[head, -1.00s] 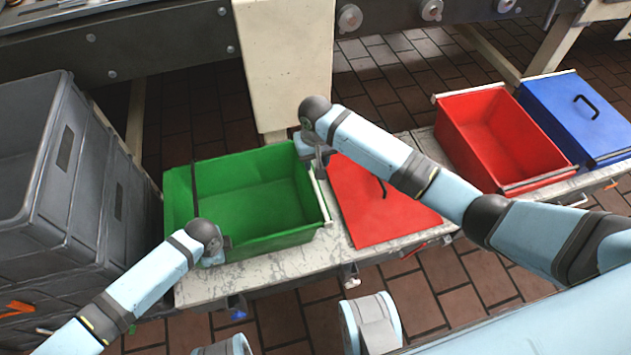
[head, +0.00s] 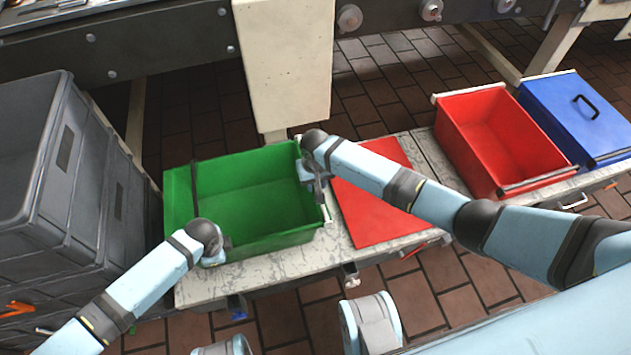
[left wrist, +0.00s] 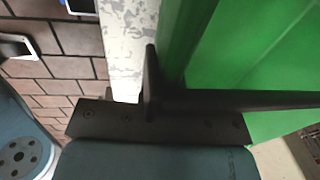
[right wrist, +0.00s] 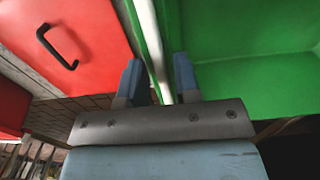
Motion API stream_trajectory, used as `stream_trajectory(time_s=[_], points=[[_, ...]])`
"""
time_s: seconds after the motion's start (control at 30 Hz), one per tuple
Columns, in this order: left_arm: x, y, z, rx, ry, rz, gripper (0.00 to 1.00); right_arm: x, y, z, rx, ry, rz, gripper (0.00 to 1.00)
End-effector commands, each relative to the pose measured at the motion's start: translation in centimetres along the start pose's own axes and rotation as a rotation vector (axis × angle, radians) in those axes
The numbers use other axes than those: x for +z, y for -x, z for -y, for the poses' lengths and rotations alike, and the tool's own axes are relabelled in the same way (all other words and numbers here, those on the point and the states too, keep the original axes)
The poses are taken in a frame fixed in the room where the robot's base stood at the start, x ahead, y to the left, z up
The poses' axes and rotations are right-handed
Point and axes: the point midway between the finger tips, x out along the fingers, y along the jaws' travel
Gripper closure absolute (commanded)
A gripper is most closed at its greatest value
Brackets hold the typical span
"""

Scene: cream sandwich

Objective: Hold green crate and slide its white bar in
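The green crate (head: 250,190) is open-topped and stands at the left of the pale bench top. Its white bar (head: 326,214) runs along the crate's right rim, partly hidden by my right gripper (head: 318,190). In the right wrist view the bar (right wrist: 155,45) lies between the two fingers (right wrist: 158,80), which stand apart with a gap beside it. My left gripper (head: 218,256) is at the crate's near left wall. In the left wrist view one dark finger (left wrist: 151,75) is beside the green wall (left wrist: 190,45); the other finger is not clear.
A red panel (head: 375,215) with a black handle (right wrist: 57,47) lies right of the green crate. Beyond it stand an open red crate (head: 490,130) and a blue lidded crate (head: 570,110). Grey stacked crates (head: 75,150) stand at the left. A cream post (head: 285,60) rises behind.

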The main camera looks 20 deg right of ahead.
Motion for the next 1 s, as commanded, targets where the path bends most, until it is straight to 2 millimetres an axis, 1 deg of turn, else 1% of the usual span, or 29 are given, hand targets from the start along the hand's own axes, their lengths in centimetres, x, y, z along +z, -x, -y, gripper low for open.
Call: stream_trajectory(time_s=[0.03,0.07,0.1,0.13,0.27,0.37,0.47,0.6,0.73,0.83,1.0], points=[[0.0,0.0,0.0,0.0,-0.001,0.0,1.0,0.0,0.0,0.0,0.0,0.0,0.0,0.82],[0.0,0.0,0.0,0.0,-0.001,0.0,1.0,0.0,0.0,0.0,0.0,0.0,0.0,0.89],[0.0,0.0,0.0,0.0,-0.001,0.0,1.0,0.0,0.0,0.0,0.0,0.0,0.0,0.98],[0.0,0.0,0.0,0.0,-0.001,0.0,1.0,0.0,0.0,0.0,0.0,0.0,0.0,1.0],[0.0,0.0,0.0,-0.001,-0.001,0.0,1.0,0.0,0.0,0.0,0.0,0.0,0.0,1.0],[0.0,0.0,0.0,-0.001,-0.001,0.0,1.0,0.0,0.0,0.6,-0.002,0.001,0.0,1.0],[0.0,0.0,0.0,-0.001,-0.001,0.0,1.0,0.0,0.0,2.6,-0.005,0.003,0.0,1.0],[0.0,0.0,0.0,-0.001,-0.001,0.0,1.0,0.0,0.0,5.9,-0.004,0.002,0.0,1.0],[0.0,0.0,0.0,-0.001,-0.001,0.0,1.0,0.0,0.0,7.8,-0.002,0.0,0.0,1.0],[0.0,0.0,0.0,-0.001,-0.001,0.0,1.0,0.0,0.0,8.4,-0.001,0.0,0.0,1.0],[-0.1,0.0,0.0,-0.001,-0.001,-0.001,1.0,0.0,0.0,8.5,-0.002,0.0,-0.001,1.0]])
